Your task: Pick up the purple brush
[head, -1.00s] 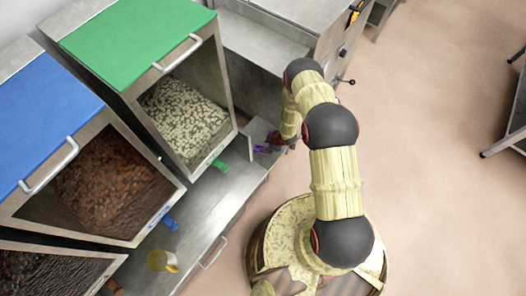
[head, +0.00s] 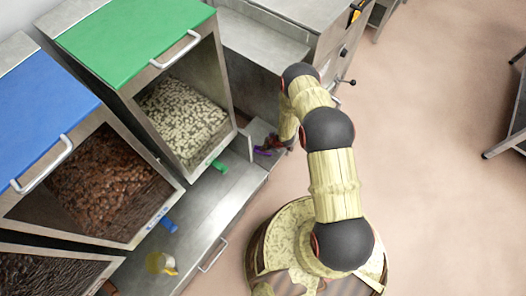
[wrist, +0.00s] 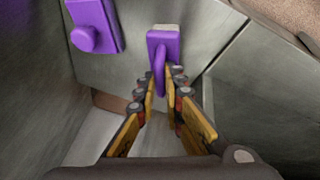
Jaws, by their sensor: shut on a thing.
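The purple brush (wrist: 163,45) shows in the middle of the wrist view, with a flat purple body, a pale strip along its top that looks like bristles and a purple handle pointing down towards my fingers. My gripper (wrist: 163,80) is shut on its handle, one finger on each side. In the head view my gripper (head: 274,144) is low beside the bench end, and purple (head: 262,152) shows at its fingers. The brush is small there and partly hidden by my arm.
A second purple piece with a round knob (wrist: 95,25) is to the left of the brush in the wrist view. Metal panels stand close on both sides. Bins with green (head: 135,40) and blue lids (head: 40,115) stand left; open floor (head: 430,150) lies right.

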